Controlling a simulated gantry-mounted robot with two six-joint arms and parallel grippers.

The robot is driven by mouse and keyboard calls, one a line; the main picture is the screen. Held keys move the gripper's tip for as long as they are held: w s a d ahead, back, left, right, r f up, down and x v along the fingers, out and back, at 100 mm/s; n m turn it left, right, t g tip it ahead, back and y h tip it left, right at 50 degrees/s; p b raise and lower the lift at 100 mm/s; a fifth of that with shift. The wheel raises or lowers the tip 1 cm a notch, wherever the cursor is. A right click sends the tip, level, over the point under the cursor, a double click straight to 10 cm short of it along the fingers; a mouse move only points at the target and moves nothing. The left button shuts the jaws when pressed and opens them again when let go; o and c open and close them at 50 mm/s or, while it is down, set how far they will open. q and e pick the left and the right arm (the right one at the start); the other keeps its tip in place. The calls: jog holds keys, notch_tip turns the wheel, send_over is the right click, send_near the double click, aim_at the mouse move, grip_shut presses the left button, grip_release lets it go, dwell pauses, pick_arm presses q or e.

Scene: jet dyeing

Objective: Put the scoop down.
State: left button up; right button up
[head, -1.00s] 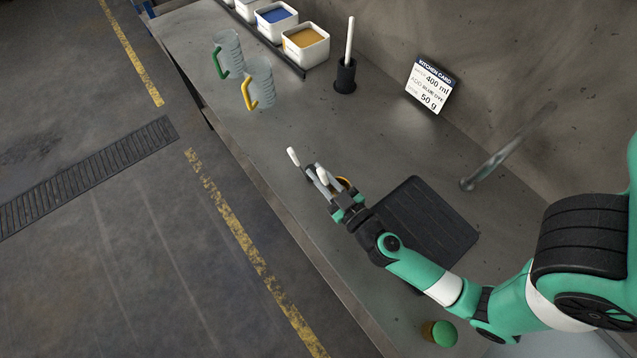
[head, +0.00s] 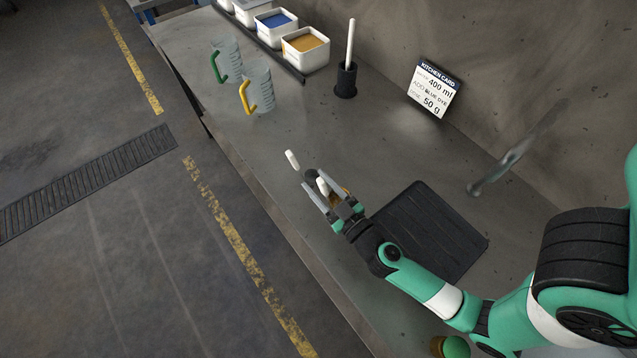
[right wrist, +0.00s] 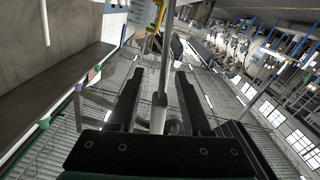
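My right gripper (head: 328,192) is low over the bench near its front edge, left of the dark mat. Its two fingers are apart, and the right wrist view shows them spread (right wrist: 158,95) with a gap on each side of a thin metal rod (right wrist: 163,75). In the head view a pale-ended piece (head: 322,187), apparently part of the scoop, lies between the fingers. A dark rounded piece and a white stub (head: 292,160) are just beyond the fingertips; whether they belong to the scoop I cannot tell. My left gripper is not in view.
The dark mat (head: 432,232) lies right of the gripper. Green-handled (head: 227,60) and yellow-handled (head: 258,85) jugs, dye tubs (head: 306,50), a black holder with a white rod (head: 345,80) and a card (head: 433,88) stand farther back. The mid-bench is clear.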

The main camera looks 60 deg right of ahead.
jog(key=shift+s+a+r, duration=0.1)
jog(key=shift+s, duration=0.05)
jog(key=v, duration=1.1)
jog(key=shift+s, duration=0.35)
jog(key=shift+a, duration=0.1)
